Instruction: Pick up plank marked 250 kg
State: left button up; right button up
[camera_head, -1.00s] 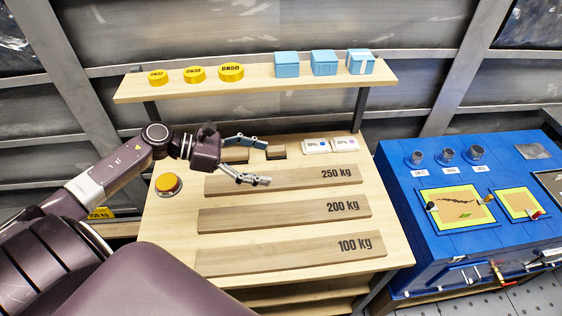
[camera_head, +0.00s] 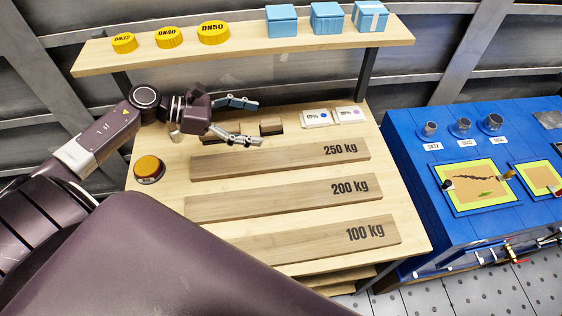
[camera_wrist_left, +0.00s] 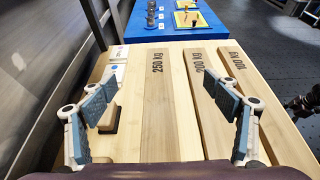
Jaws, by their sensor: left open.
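The plank marked 250 kg (camera_head: 285,160) lies flat on the wooden workbench, the farthest of three long planks. It also shows in the left wrist view (camera_wrist_left: 157,100), running lengthwise between my open fingers, with its label toward the far end. My left gripper (camera_head: 248,122) is open and empty, above the bench near the plank's left back part. In the left wrist view the gripper's fingers (camera_wrist_left: 165,108) stand wide apart. The plank marked 200 kg (camera_head: 280,198) and the plank marked 100 kg (camera_head: 320,240) lie nearer the bench front.
Small dark wooden blocks (camera_head: 271,128) lie behind the 250 kg plank. A yellow button (camera_head: 149,168) is at the bench's left. A shelf (camera_head: 245,52) with yellow discs and blue boxes stands above the back. A blue console (camera_head: 410,165) stands to the right.

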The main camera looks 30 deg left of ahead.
pick_arm(q)
jog(key=b, duration=1.3)
send_near(282, 157)
jog(key=shift+w+d+f, duration=0.15)
jog(key=shift+d, duration=0.2)
jog(key=shift+w+d+f, duration=0.15)
jog(key=shift+d, duration=0.25)
jog(key=shift+f+b, duration=0.4)
jog(key=shift+w+d, duration=0.4)
jog(key=shift+d, duration=0.1)
jog(key=x, duration=0.2)
jog(key=p+x, duration=0.1)
jog(key=x, duration=0.1)
jog(key=p+x, duration=0.1)
jog(key=x, duration=0.1)
jog(key=shift+w+a+r, duration=0.15)
jog(key=shift+w+r, duration=0.1)
jog(key=shift+r, duration=0.05)
jog(key=shift+w+d+f, duration=0.15)
jog(key=shift+d+f, duration=0.1)
jog(key=shift+c, duration=0.3)
jog(key=c, duration=1.5)
jog(key=shift+r, duration=0.1)
jog(key=shift+c, duration=0.9)
